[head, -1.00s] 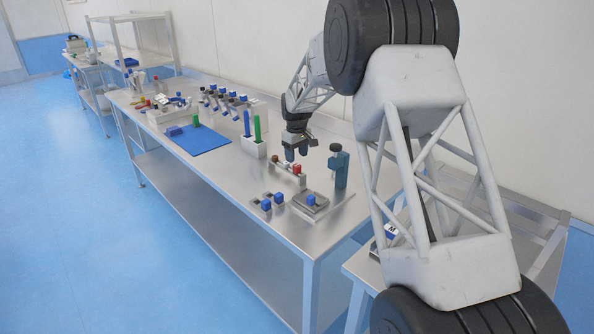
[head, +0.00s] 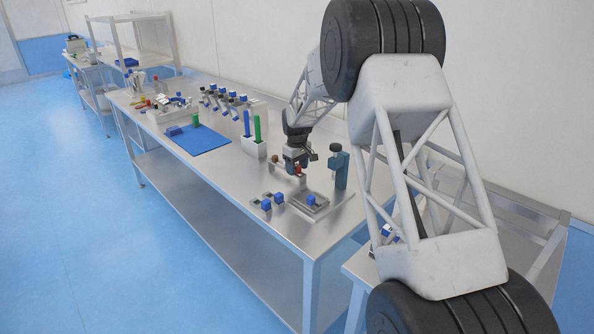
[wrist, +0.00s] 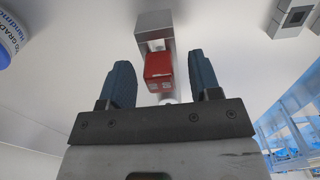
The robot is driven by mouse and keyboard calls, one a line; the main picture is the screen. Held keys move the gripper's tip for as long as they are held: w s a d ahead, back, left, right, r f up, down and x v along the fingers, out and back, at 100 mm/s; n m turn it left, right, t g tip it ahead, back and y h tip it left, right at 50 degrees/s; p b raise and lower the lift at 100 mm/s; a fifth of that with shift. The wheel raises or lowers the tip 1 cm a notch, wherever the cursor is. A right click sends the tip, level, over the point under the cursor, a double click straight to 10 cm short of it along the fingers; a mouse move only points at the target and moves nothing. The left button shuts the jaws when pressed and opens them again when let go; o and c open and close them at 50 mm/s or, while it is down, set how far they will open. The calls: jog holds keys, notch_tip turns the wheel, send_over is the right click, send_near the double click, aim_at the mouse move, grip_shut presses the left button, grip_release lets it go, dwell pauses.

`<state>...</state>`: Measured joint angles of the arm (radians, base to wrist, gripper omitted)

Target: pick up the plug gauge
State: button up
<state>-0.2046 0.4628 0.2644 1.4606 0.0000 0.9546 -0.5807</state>
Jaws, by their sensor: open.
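The plug gauge shows as a red block-shaped handle (wrist: 158,68) in the wrist view, at a grey metal holder (wrist: 154,24). In the head view its red part (head: 298,170) shows low under my gripper (head: 296,165), on a small rack on the steel table. In the wrist view my gripper (wrist: 160,76) is open, with one blue ribbed finger on each side of the red handle and a gap on both sides. The rest of the gauge is mostly hidden by the gripper and holder; I cannot tell how it sits.
Blue-topped pieces (head: 266,204) lie in front. A white block (head: 254,150) with blue and green rods stands behind left. A blue mat (head: 205,143) lies further left.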

jog(key=shift+c, duration=0.3)
jog(key=c, duration=0.9)
